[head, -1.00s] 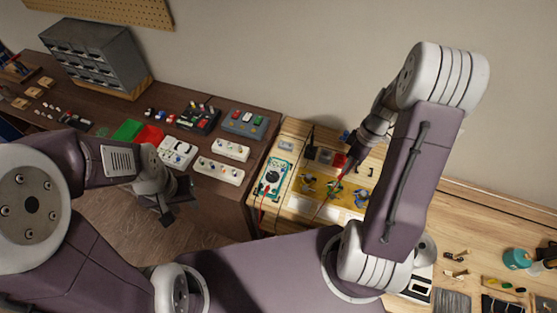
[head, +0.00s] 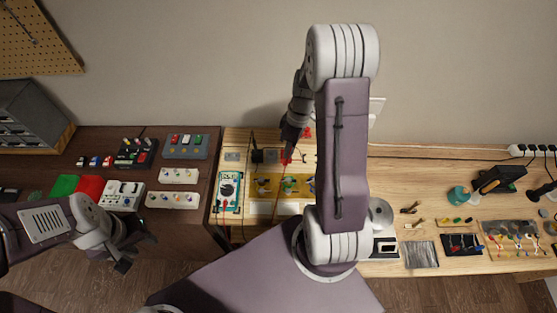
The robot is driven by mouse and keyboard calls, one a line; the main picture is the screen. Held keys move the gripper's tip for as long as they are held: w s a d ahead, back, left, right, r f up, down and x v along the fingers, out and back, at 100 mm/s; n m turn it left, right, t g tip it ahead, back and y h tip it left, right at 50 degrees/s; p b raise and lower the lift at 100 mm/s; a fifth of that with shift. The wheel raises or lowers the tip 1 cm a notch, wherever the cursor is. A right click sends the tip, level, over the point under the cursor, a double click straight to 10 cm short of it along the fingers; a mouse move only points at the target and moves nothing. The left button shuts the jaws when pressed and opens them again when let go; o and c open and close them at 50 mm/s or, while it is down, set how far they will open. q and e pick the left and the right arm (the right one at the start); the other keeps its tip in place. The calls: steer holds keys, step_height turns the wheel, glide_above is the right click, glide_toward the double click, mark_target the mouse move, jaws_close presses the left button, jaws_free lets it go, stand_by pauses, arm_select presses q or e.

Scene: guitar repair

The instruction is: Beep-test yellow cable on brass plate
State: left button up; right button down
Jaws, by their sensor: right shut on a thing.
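The brass plate (head: 264,187) lies on the light wooden bench, with several round parts on it. I cannot make out a yellow cable on it. A green-edged multimeter (head: 228,190) lies just left of the plate. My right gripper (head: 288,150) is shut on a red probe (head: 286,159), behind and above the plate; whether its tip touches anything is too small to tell. My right arm hides the plate's right end. My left gripper (head: 136,253) is open and empty, low over the floor in front of the dark bench.
The dark bench (head: 195,215) at left holds green and red trays, switch boxes and pale blocks. Small dark blocks (head: 264,156) stand behind the plate. At right are a teal bottle (head: 459,195), a black tool (head: 498,180) and parts mats. Bare bench (head: 410,175) lies right of my arm.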

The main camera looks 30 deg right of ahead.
steer(key=w+a+f+n, duration=0.1)
steer(key=w+a+f, duration=0.2)
steer(key=a+f, duration=0.2)
steer(key=shift+w+a+n, duration=0.15)
steer(key=shift+a+n, duration=0.25)
steer(key=shift+a, duration=0.85)
stand_by(0.3)
steer(key=shift+f+b, duration=0.7)
steer(key=shift+b, duration=0.1)
stand_by(2.6)
step_height(320, 180, up, 6)
steer(key=p, duration=0.4)
steer(key=shift+p, duration=0.3)
